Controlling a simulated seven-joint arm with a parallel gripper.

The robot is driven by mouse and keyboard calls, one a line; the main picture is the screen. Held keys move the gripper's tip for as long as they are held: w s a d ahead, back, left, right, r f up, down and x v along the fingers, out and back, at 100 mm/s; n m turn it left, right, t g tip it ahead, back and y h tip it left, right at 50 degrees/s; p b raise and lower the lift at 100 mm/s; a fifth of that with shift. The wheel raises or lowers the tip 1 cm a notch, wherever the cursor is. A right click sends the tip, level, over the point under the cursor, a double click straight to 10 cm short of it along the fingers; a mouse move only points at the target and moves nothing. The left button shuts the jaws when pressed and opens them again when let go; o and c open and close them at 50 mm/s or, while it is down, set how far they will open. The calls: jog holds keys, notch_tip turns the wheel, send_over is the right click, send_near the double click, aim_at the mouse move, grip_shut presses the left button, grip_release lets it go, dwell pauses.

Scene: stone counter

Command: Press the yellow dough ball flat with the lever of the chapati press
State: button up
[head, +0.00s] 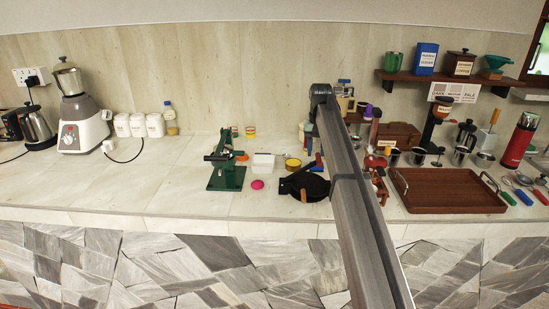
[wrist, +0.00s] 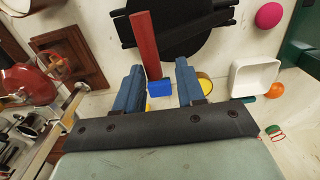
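The black chapati press (wrist: 185,28) lies at the top of the wrist view, partly cut off by its edge. In the head view the press (head: 312,188) sits near the counter's front edge, partly behind my arm. The gripper is hidden in the head view. I see no yellow dough ball in either view.
A pink ball (head: 257,184), white tub (head: 263,162) and green machine (head: 226,170) stand left of the press. A yellow round container (head: 293,164) is behind it. A brown tray (head: 450,191) lies to the right. The counter's left front is clear.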

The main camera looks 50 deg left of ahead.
jog(key=shift+r, duration=2.3)
